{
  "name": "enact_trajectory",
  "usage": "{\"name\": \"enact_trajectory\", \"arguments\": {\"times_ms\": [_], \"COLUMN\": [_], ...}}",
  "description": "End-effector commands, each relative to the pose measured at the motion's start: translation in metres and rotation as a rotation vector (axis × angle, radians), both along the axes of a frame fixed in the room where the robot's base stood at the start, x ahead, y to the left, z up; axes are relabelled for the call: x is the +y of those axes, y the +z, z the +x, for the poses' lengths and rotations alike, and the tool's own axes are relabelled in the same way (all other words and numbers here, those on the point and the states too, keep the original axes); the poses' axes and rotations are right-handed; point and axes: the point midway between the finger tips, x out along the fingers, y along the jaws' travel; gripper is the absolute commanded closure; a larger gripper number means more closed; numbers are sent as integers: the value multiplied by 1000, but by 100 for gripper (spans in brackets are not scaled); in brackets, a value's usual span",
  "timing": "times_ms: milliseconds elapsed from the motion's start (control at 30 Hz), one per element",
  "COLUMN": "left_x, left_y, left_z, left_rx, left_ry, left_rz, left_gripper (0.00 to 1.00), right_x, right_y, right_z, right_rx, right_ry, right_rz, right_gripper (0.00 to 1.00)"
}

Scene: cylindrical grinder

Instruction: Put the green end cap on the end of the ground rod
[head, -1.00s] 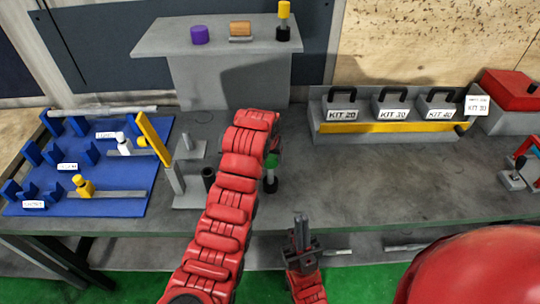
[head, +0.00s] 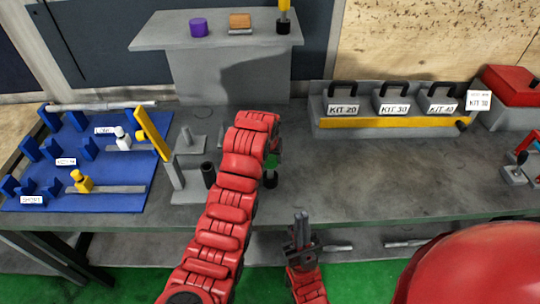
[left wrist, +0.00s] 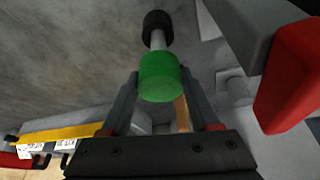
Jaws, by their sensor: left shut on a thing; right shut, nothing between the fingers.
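The green end cap (left wrist: 160,77) is between the fingers of my left gripper (left wrist: 157,95) in the left wrist view, and the gripper is shut on it. A thin grey stem (left wrist: 157,41) runs from the cap to a black round end piece (left wrist: 158,22). In the head view my left gripper (head: 272,152) is over the bench, mostly hidden by my red arm; some green and the black end piece (head: 271,183) show beneath it. I cannot tell whether the black piece touches the bench. My right gripper (head: 302,228) is shut and empty in front of the bench edge.
A blue rack (head: 75,165) with rods stands at the left, beside grey fixtures (head: 186,145) and a yellow bar (head: 152,133). A raised grey shelf (head: 165,42) holds purple, orange and yellow pieces. Kit boxes (head: 393,103) stand back right. The bench (head: 390,170) is clear right of centre.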

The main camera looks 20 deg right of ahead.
Motion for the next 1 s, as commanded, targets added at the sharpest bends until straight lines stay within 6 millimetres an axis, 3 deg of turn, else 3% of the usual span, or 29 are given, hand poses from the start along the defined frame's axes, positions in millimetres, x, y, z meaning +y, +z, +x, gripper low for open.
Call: {"name": "enact_trajectory", "arguments": {"times_ms": [267,300,467,833,1000], "left_x": [0,0,0,0,3], "left_y": [-8,-7,-7,-5,9], "left_z": [0,0,0,0,-5], "left_rx": [0,0,-1,-2,-3], "left_ry": [0,0,0,0,0], "left_rz": [0,0,-1,-1,-2], "left_gripper": [91,34,6,3,3], "right_x": [0,0,0,0,0], "right_y": [-4,-3,-3,-4,-11], "right_z": [0,0,0,0,0], "right_rx": [0,0,0,0,0], "right_ry": [0,0,0,0,0], "right_rz": [0,0,0,0,0], "right_gripper": [100,100,100,100,100]}}
